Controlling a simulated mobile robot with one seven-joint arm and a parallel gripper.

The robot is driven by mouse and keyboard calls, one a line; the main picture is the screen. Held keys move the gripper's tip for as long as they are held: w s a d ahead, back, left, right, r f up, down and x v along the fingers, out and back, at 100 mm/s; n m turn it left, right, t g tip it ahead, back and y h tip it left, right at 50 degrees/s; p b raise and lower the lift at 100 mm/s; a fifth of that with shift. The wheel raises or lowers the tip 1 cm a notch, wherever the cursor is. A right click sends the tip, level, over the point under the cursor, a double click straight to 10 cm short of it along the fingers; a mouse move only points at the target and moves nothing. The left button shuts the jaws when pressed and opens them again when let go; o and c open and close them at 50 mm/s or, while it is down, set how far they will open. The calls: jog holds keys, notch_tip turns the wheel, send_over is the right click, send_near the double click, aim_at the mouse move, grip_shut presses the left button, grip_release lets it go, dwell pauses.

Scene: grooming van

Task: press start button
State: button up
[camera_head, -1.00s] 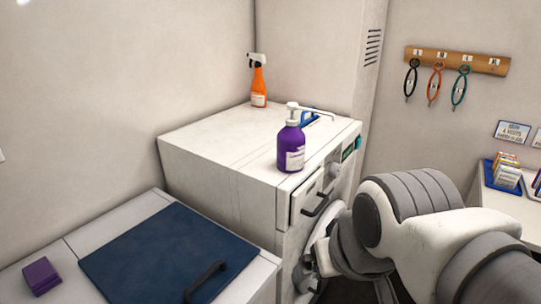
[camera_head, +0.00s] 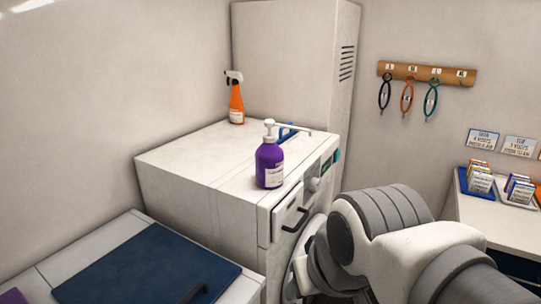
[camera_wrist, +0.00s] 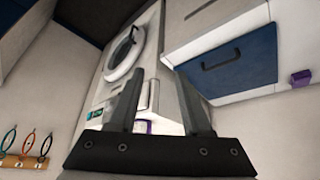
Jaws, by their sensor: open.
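The white washing machine (camera_head: 195,168) stands against the left wall. Its front panel holds a round knob (camera_head: 314,184), a small display (camera_head: 326,168) and a teal part (camera_head: 337,155) at the far end. No start button can be told apart for sure. In the wrist view, which looks upside down, the machine's round door (camera_wrist: 126,54) is at the top and its lit display (camera_wrist: 96,114) is left of the fingers. My gripper (camera_wrist: 160,74) is open, with nothing seen held between its fingers. In the head view my arm hides the gripper and part of the machine's front.
A purple pump bottle (camera_head: 269,164) stands near the machine's front edge, beside a blue-handled item (camera_head: 287,131). An orange spray bottle (camera_head: 236,102) is at the back. A blue-lidded cabinet (camera_head: 150,262) is at front left. A counter (camera_head: 490,222) with trays is at right.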

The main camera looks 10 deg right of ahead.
grip_shut()
dwell(1.3)
